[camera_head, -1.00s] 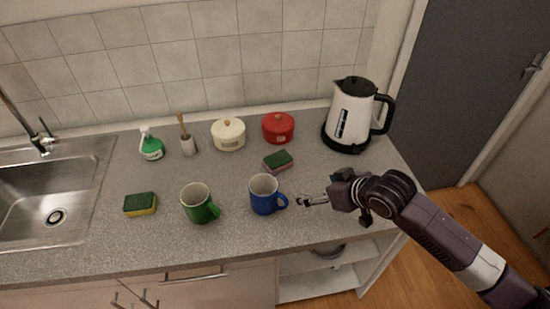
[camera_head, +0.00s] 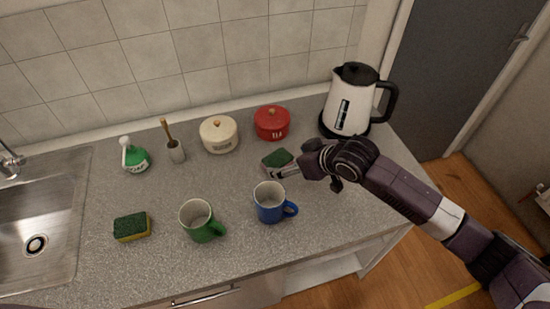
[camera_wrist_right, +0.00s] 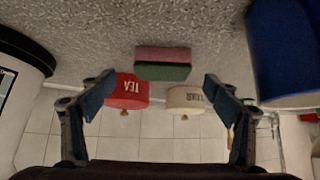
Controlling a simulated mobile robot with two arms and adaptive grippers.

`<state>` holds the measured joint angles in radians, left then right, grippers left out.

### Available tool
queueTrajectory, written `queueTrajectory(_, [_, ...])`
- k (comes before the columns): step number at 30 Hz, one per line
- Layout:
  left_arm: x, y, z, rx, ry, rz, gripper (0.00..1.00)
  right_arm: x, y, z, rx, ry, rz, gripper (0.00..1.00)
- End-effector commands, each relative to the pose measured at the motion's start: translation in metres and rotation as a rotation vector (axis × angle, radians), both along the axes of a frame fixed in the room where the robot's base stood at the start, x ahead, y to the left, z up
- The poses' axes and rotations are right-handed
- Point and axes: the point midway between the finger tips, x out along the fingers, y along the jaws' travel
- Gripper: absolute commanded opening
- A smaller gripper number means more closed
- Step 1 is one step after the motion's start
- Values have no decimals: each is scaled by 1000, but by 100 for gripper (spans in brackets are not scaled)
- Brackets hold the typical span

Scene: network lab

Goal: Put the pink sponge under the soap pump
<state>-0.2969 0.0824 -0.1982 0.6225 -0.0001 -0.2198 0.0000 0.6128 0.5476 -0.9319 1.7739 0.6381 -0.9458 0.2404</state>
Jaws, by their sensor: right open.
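The pink sponge (camera_head: 278,158), pink with a dark green scouring side, lies on the counter in front of the red pot. In the right wrist view the sponge (camera_wrist_right: 163,56) shows between and beyond the fingers, pink and green sides visible. My right gripper (camera_head: 285,171) is at the sponge's near right side in the head view and hides part of it. In the wrist view the right gripper (camera_wrist_right: 158,88) is open with nothing between its fingertips. The soap pump (camera_head: 136,158), a green bottle with a white top, stands at the back left beside the sink. My left gripper is out of view.
A blue mug (camera_head: 270,203) stands close in front of my right gripper. A green mug (camera_head: 199,222) and a yellow-green sponge (camera_head: 131,227) are further left. The red pot (camera_head: 272,123), cream pot (camera_head: 219,135), brush holder (camera_head: 176,152) and kettle (camera_head: 347,101) line the back.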

Motion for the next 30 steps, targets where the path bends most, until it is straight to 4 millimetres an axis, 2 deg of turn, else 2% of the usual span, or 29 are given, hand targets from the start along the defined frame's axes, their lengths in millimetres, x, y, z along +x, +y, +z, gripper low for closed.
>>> queueTrajectory(8, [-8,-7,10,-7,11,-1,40,12,13,-9,1,0,-1,82])
queueTrajectory(12, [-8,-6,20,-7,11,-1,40,22,25,-18,0,0,0,82])
queueTrajectory(16, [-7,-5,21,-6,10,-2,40,30,31,-30,1,0,-1,82])
queueTrajectory(27, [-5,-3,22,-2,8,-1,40,34,34,-37,0,-2,0,82])
queueTrajectory(30, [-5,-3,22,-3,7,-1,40,34,34,-37,0,-2,0,72])
